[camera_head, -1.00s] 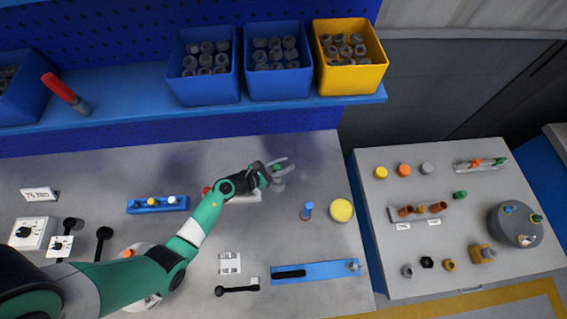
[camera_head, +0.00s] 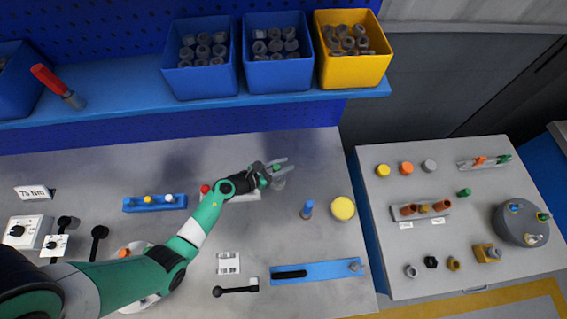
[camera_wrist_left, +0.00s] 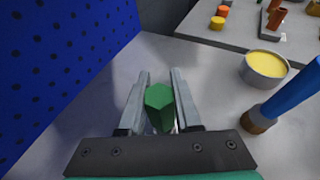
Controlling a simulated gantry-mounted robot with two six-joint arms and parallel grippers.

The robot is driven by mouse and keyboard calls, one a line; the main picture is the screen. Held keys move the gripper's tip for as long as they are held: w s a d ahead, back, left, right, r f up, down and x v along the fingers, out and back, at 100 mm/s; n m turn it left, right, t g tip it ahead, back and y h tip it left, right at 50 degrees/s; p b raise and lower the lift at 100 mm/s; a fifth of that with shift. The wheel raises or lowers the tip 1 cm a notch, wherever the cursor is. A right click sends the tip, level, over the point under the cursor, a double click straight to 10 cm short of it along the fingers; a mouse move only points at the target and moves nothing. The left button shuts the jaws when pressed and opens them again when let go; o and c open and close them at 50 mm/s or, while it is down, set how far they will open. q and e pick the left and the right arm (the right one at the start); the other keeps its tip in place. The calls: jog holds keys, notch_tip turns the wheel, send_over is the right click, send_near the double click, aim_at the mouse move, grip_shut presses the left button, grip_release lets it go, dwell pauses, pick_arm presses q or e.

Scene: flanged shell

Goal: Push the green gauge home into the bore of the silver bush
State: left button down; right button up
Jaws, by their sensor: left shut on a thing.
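My left gripper (camera_head: 281,167) is shut on the green gauge (camera_head: 276,169) above the grey bench. In the left wrist view the green gauge (camera_wrist_left: 159,103) stands between the two grey fingers, its flat faceted top facing the camera. The silver bush (camera_head: 279,184) shows as a small grey shape just below the fingers in the head view. The fingers and gauge hide most of it, so I cannot tell how far the gauge sits in its bore. My right gripper is not in view.
A blue-handled tool (camera_head: 307,209) and a round tin with yellow contents (camera_head: 342,208) stand right of the gripper. A white block with a red knob (camera_head: 205,189) is left of it. A blue shelf with bins (camera_head: 276,52) runs behind.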

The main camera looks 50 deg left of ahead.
pick_arm(q)
jog(key=shift+f+b, duration=0.85)
jog(key=shift+f, duration=0.1)
jog(key=c, duration=0.5)
grip_release()
notch_tip(320, 180, up, 4)
jog(key=p, duration=0.2)
jog(key=shift+f+p, duration=0.25)
jog(key=shift+p, duration=0.15)
jog(key=s+d+r+p, duration=0.2)
jog(key=s+r, duration=0.1)
jog(key=s, duration=0.1)
jog(key=s+d+r+p, duration=0.3)
jog(key=s, duration=0.1)
jog(key=s+d+r+p, duration=0.2)
jog(key=s+r, duration=0.1)
jog(key=s, duration=0.1)
jog(key=shift+d+r+p, duration=0.15)
jog(key=shift+r+p, duration=0.1)
jog(key=shift+p, duration=0.05)
